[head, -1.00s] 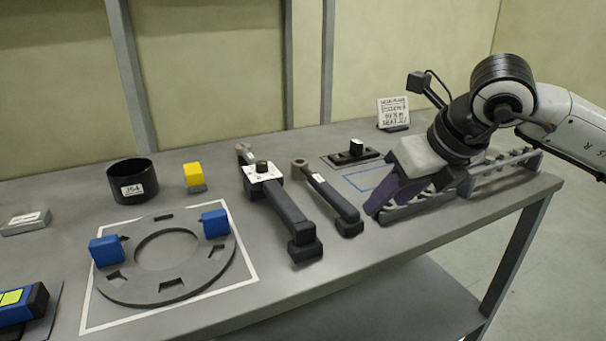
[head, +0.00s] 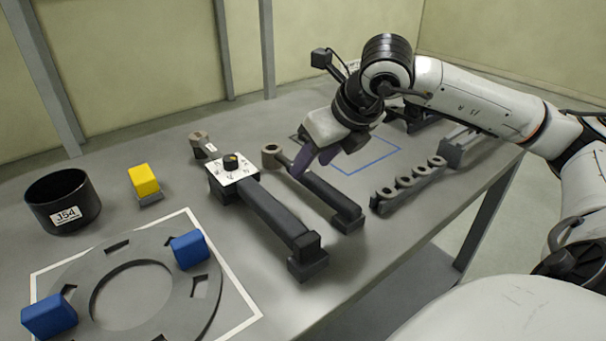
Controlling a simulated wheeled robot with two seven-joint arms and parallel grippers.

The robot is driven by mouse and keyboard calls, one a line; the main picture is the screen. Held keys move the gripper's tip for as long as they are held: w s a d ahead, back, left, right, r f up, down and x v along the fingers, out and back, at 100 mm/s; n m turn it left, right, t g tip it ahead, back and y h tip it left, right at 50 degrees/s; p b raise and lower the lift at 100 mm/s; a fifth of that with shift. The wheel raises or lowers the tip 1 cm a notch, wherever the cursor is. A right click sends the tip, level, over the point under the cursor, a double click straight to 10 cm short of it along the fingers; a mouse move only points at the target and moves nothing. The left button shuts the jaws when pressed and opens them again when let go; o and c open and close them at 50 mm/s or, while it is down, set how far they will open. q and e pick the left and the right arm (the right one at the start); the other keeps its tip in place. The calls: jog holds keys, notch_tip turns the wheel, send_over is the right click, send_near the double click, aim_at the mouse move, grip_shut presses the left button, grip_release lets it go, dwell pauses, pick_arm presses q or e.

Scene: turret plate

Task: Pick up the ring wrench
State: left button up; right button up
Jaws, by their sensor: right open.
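The ring wrench (head: 328,196) lies on the grey bench, with a ring head at its far left end and a dark handle that ends in a block near the front. My right gripper (head: 312,167) is open, with its purple fingers pointing down at the handle just behind the ring head. The fingers hide part of the handle, and I cannot tell whether they touch it. My left gripper is not in view.
A second wrench with a white dial plate (head: 232,170) lies close on the left. A rack of several rings (head: 410,187) stands to the right, beside a blue outline (head: 394,149). A round plate (head: 205,262), a black cup (head: 64,203) and a yellow block (head: 144,179) are farther left.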

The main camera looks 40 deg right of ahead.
aim_at(305, 181)
jog(key=x, duration=0.5)
jog(key=shift+p, duration=0.35)
grip_shut()
jog(key=shift+r, duration=0.15)
dwell(0.9)
